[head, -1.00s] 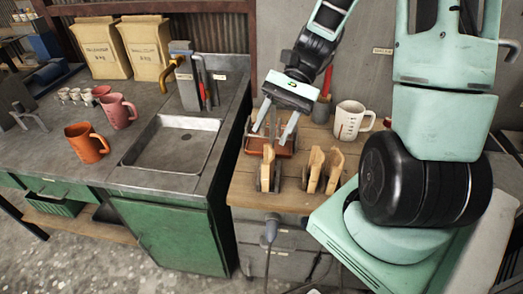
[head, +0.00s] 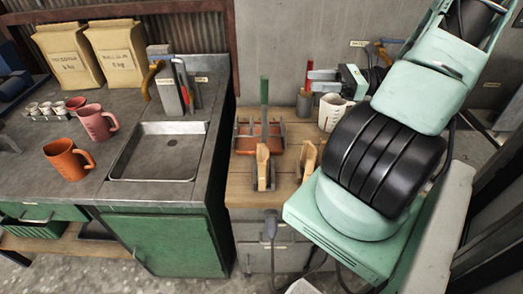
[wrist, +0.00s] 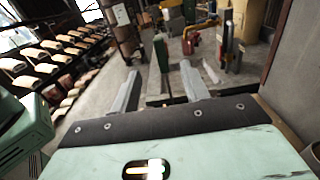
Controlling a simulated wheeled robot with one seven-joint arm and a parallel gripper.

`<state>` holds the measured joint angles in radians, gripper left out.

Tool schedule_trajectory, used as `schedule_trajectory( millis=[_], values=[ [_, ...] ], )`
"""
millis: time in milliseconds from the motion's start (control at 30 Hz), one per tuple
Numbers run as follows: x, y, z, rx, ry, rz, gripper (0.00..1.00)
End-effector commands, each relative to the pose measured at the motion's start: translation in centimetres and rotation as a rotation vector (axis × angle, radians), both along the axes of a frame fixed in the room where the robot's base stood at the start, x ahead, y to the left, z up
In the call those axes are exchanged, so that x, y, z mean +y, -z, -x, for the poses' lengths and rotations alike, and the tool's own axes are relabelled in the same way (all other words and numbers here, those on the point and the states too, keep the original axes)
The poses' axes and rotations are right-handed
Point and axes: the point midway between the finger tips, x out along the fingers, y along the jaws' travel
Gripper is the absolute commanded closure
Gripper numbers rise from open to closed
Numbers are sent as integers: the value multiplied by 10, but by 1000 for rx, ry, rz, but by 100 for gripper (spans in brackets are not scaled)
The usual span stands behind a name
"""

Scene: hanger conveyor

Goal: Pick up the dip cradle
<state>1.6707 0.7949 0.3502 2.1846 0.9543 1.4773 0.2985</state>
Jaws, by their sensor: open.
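The dip cradle (head: 264,120) appears to be the reddish-brown carrier with a tall green upright handle, standing on the wooden bench top. Its green handle also shows in the wrist view (wrist: 161,53), beyond and between my spread fingers. My gripper (head: 312,81) is open and empty, to the right of the handle and pointing left towards it. It is apart from the handle in the head view. In the wrist view my gripper (wrist: 160,72) has both fingers visible with a gap between them. The lower part of the cradle is partly hidden by a wooden holder.
Wooden holders (head: 262,165) stand at the bench front. A white measuring jug (head: 329,112) and a red-handled tool (head: 308,74) are close to my gripper. A sink (head: 158,152), orange mug (head: 68,160) and pink mug (head: 97,123) are on the left counter.

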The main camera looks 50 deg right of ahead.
Motion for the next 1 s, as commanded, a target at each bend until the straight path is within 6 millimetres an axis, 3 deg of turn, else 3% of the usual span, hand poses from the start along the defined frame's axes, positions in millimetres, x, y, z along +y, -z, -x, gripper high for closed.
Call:
schedule_trajectory(
  millis=[400, 1000],
  values=[
    [59, -4, -63, 2, -8, -2, 55],
    [104, -7, -112, 1, -7, -1, 55]
  ],
)
